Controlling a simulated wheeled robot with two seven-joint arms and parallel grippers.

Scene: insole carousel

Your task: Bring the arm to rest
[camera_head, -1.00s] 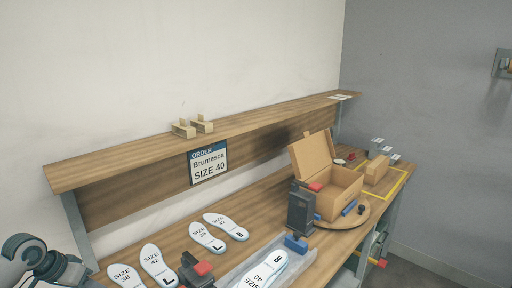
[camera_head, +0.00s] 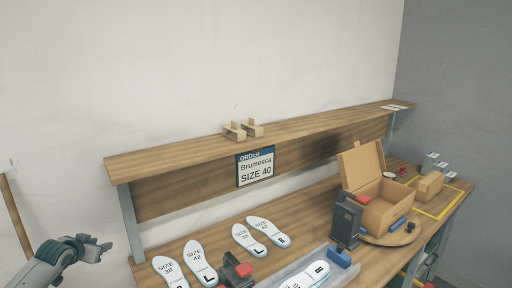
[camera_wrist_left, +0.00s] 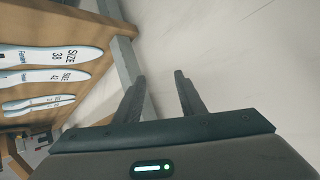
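My left arm (camera_head: 48,268) comes in at the lower left of the head view. Its gripper (camera_head: 98,247) is in the air left of the bench's left end, apart from the insoles. In the left wrist view the gripper (camera_wrist_left: 160,78) has its two fingers spread with nothing between them. Pale wall shows behind the fingers. My right gripper is in neither view.
The wooden bench (camera_head: 205,238) holds several labelled insoles (camera_head: 200,262), a black-and-red device (camera_head: 237,271), a grey device (camera_head: 346,222) and an open cardboard box (camera_head: 385,210) on a round board. A shelf (camera_head: 190,150) with an order sign (camera_head: 255,167) runs behind.

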